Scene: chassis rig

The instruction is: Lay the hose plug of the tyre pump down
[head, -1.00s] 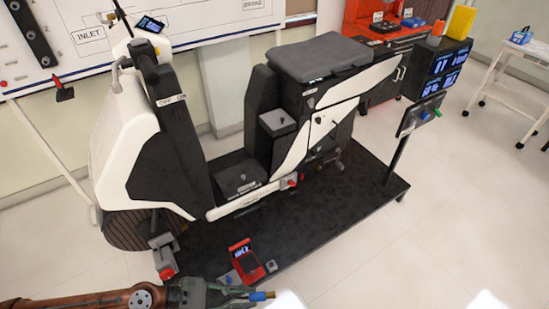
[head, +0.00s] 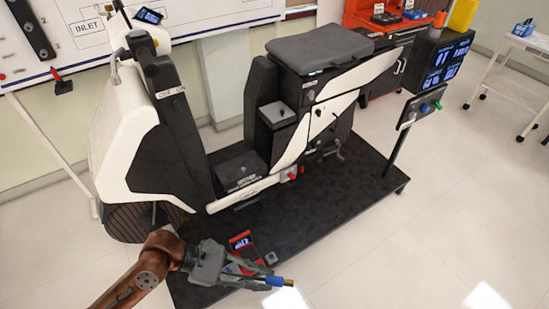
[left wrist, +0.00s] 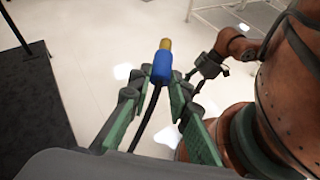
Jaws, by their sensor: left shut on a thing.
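The hose plug (head: 276,281) is a blue cylinder with a brass tip. My left gripper (head: 264,277) is shut on it and holds it near the front edge of the black platform. In the left wrist view the plug (left wrist: 162,69) sits between the fingertips, brass end pointing away, with a black hose (left wrist: 147,122) trailing back from it. The red tyre pump (head: 240,243) with a lit display lies on the platform, partly hidden behind my left gripper. My right gripper (left wrist: 205,70) shows small in the left wrist view; its jaw state is unclear.
The black platform (head: 345,205) carries a white and black scooter rig (head: 190,150). A small grey block (head: 271,258) sits beside the pump. A control panel on a post (head: 420,107) stands at the right. The platform's front right is clear.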

